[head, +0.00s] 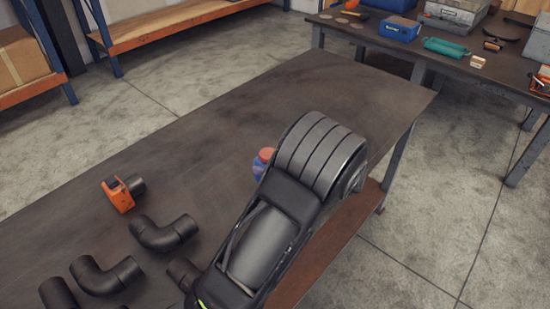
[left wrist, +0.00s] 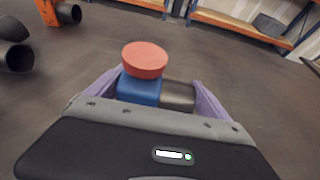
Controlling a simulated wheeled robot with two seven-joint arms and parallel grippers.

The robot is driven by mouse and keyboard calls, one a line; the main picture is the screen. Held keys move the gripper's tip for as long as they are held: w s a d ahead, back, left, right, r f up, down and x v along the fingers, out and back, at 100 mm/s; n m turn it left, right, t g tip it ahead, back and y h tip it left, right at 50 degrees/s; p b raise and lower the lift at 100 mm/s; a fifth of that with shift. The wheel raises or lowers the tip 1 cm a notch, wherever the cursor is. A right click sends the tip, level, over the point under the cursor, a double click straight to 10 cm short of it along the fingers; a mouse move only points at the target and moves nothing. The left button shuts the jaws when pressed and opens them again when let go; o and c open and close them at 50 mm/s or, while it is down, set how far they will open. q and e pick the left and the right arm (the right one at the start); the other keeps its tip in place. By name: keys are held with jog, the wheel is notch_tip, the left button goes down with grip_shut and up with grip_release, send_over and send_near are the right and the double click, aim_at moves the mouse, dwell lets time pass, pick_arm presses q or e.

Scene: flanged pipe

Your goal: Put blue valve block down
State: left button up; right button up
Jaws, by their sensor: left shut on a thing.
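The blue valve block (left wrist: 138,90) has a round red cap (left wrist: 145,60) on top and a dark pipe piece beside it. My left gripper (left wrist: 157,92), with purple fingers, is shut on it in the left wrist view. In the head view only part of the block (head: 258,168) and its red cap show, at the left edge of my arm, over the dark workbench (head: 215,145). My arm hides the gripper's fingers there. I cannot tell whether the block touches the bench. The right gripper is not in view.
An orange-and-black fitting (head: 120,195) and several black pipe elbows (head: 163,233) lie on the bench at the lower left. The bench's far part is clear. A second table (head: 400,40) with toolboxes stands at the back right; shelving (head: 180,22) stands at the back left.

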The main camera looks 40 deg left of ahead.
pick_arm(q)
notch_tip(320, 180, down, 3)
jog(key=shift+r, duration=0.15)
jog(key=shift+f, duration=0.3)
jog(key=o, duration=1.8)
jog(key=shift+f, duration=0.1)
jog(key=shift+d, duration=0.1)
jog(key=b+v, duration=0.1)
jog(key=v, duration=1.1)
jog(key=shift+r+b, duration=0.25)
jog(key=shift+b, duration=0.05)
